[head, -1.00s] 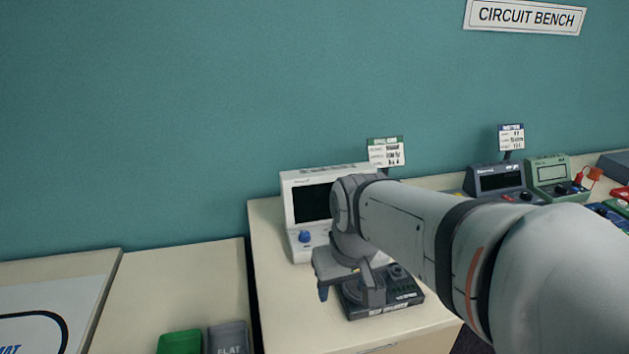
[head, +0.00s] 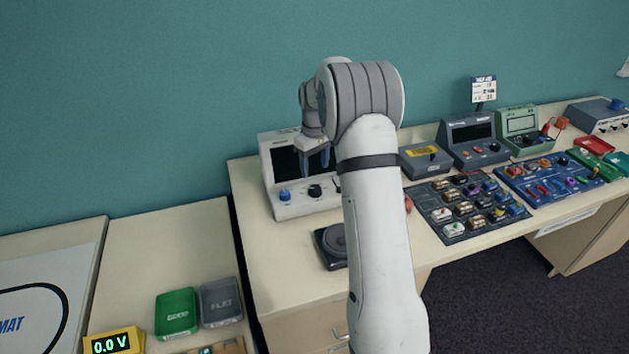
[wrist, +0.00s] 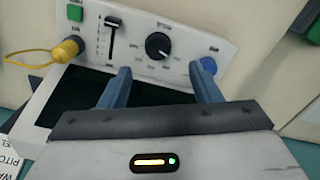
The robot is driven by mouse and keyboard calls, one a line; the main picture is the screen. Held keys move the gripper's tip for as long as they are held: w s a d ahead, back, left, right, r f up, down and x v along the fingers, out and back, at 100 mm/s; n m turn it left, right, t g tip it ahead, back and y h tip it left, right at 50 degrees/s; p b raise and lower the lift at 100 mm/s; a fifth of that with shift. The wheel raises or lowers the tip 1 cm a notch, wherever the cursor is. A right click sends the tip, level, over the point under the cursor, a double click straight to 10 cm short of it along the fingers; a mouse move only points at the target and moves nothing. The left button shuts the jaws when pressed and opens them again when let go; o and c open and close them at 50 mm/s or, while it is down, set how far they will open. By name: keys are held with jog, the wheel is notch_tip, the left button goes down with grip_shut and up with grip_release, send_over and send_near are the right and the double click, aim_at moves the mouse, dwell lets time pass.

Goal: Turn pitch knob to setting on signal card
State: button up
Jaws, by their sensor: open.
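A white instrument (head: 300,207) with a dark screen stands on the bench against the wall. Its front panel has a black pointer knob (head: 315,191) with scale marks and a blue knob (head: 285,195). In the wrist view the panel appears upside down, with the black knob (wrist: 158,45) just beyond the fingertips and the blue knob (wrist: 208,66) by the right finger. The knob labels are too small to read. My gripper (head: 314,168) is open and empty in front of the screen; its fingers (wrist: 160,72) are spread.
A dark turntable-like box (head: 332,246) sits in front of the instrument. Several other devices and a component board (head: 468,210) lie right.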

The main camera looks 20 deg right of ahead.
aim_at(315, 188)
jog(key=shift+w+d+f, duration=0.15)
jog(key=shift+w+f, duration=0.1)
jog(key=shift+f, duration=0.3)
notch_tip(315, 188, down, 7)
jog(key=shift+f+p, duration=0.1)
jog(key=shift+p, duration=0.85)
jog(key=c, duration=1)
